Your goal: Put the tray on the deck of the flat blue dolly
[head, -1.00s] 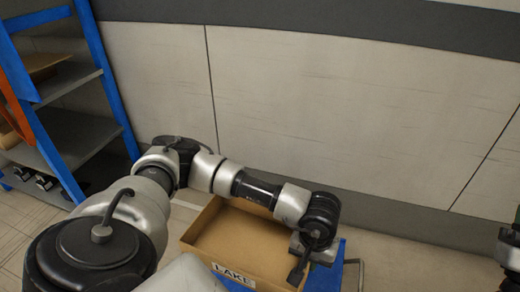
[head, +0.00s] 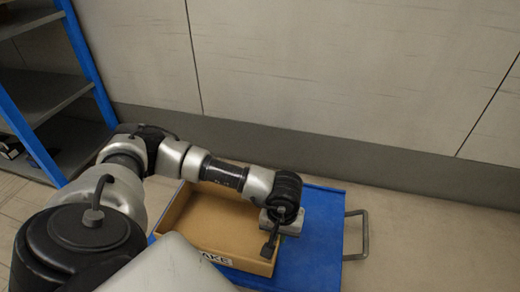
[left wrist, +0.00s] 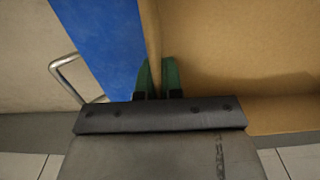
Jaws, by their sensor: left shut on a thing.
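The tray (head: 272,267) is a shallow, open brown box with a white label on its front side, and it looks empty. My left gripper (head: 270,243) is shut on its right wall. In the left wrist view the green fingers (left wrist: 158,78) stand on both sides of the tray wall (left wrist: 151,30). The flat blue dolly (head: 318,225) lies under and around the tray, with bare deck to its right. I cannot tell if the tray touches the deck or hangs just above it. My right gripper is not in view.
The dolly's grey metal handle (head: 364,236) sticks out on the right. A blue-framed shelf rack (head: 88,65) stands at the left. A pale panelled wall (head: 330,80) with a grey base band runs behind the dolly. Floor to the right is clear.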

